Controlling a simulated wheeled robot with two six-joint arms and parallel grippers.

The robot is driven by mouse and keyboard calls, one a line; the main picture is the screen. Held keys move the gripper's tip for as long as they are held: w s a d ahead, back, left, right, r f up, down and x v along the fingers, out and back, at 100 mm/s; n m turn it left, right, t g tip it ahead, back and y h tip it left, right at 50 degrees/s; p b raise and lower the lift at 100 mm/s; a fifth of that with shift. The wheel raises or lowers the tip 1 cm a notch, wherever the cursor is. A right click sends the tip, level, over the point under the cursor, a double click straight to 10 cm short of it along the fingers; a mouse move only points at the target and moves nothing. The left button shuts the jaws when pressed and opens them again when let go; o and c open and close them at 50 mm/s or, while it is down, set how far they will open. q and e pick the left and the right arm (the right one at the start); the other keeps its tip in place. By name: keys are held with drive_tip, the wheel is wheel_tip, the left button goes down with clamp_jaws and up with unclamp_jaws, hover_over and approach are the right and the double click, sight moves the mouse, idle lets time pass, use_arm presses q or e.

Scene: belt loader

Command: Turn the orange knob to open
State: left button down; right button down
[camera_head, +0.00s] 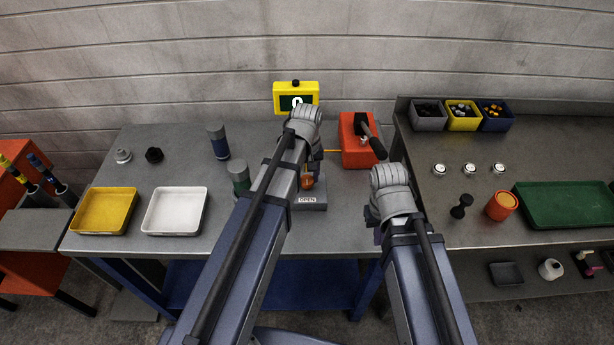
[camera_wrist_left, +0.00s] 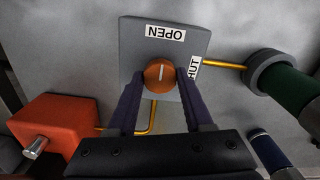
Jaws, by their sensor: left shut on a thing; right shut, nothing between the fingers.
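The orange knob (camera_wrist_left: 160,75) is round, with a white line on its face, and sits on a grey plate (camera_wrist_left: 138,42). In the left wrist view the line points towards the OPEN label (camera_wrist_left: 165,32); the SHUT label (camera_wrist_left: 194,68) is at the right side. My left gripper (camera_wrist_left: 162,77) is shut on the knob, one finger on each side. In the head view the knob (camera_head: 307,182) shows below my left gripper (camera_head: 312,166), partly hidden by the arm. My right gripper (camera_head: 374,215) is shut and empty near the table's front right, its fingers mostly hidden.
A red box with a black handle (camera_head: 355,148) stands right of the knob, and a yellow-framed display (camera_head: 296,97) behind. Green (camera_head: 239,181) and blue (camera_head: 219,148) cylinders and yellow (camera_head: 104,220) and white (camera_head: 175,217) trays are at left. A second bench (camera_head: 460,230) is at right.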

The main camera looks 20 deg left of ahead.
sight(307, 180)
idle(0.4)
use_arm(q)
drive_tip(key=shift+c, duration=1.5)
unclamp_jaws()
drive_tip(key=shift+r, duration=0.1)
wheel_tip(307, 180, up, 8)
drive_tip(key=p, duration=0.8)
drive_tip(key=shift+f, duration=0.25)
